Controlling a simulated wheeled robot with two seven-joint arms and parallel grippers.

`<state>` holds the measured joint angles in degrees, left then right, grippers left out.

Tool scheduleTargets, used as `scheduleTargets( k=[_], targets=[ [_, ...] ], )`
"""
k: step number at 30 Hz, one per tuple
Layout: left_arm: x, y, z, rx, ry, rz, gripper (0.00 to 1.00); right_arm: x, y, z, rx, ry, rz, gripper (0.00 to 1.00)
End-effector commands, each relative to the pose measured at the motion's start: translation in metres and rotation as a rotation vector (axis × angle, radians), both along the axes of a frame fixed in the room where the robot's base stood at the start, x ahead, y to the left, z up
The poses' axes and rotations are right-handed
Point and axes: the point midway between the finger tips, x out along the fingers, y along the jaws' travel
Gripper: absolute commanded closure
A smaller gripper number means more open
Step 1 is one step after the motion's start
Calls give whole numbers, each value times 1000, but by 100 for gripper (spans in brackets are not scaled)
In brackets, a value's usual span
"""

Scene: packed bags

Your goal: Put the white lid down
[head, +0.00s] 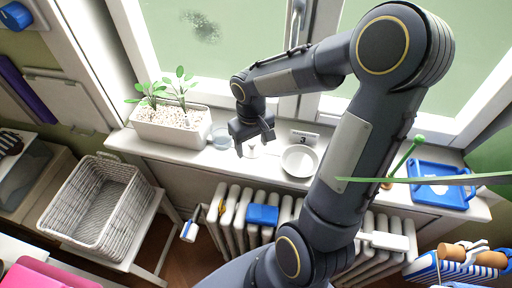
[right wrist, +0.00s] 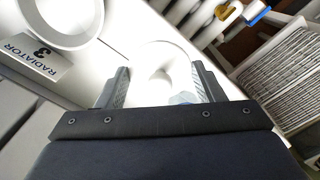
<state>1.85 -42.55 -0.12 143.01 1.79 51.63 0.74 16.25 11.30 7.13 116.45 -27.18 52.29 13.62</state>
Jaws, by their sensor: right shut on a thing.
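The white lid (right wrist: 155,60) is a round white piece between the two fingers of my right gripper (right wrist: 162,90) in the right wrist view. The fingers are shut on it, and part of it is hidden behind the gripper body. In the head view my right gripper (head: 254,138) is over the windowsill (head: 190,150), with a bit of the white lid (head: 251,152) showing below it. I cannot tell whether the lid touches the sill. My left gripper is not in view.
A white dish (head: 300,161) stands right of the gripper, near a "RADIATOR 3" sign (right wrist: 30,57). A glass (head: 222,138) and a white planter (head: 170,126) stand to the left. A blue tray (head: 441,186) lies far right. The radiator (head: 232,209) is below the sill.

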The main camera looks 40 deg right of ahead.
Motion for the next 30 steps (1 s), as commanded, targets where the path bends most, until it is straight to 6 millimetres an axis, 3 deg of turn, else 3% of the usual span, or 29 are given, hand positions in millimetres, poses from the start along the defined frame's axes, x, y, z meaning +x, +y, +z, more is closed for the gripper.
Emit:
scheduleTargets(
  k=[6,13,18,30],
  targets=[
    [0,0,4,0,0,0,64,15,-21,-32,1,3,-2,67],
    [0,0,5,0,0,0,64,22,-29,-45,0,3,-1,67],
    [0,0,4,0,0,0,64,21,-28,-71,1,4,0,67],
    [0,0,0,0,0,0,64,22,-28,-79,0,-1,0,67]
  ],
)
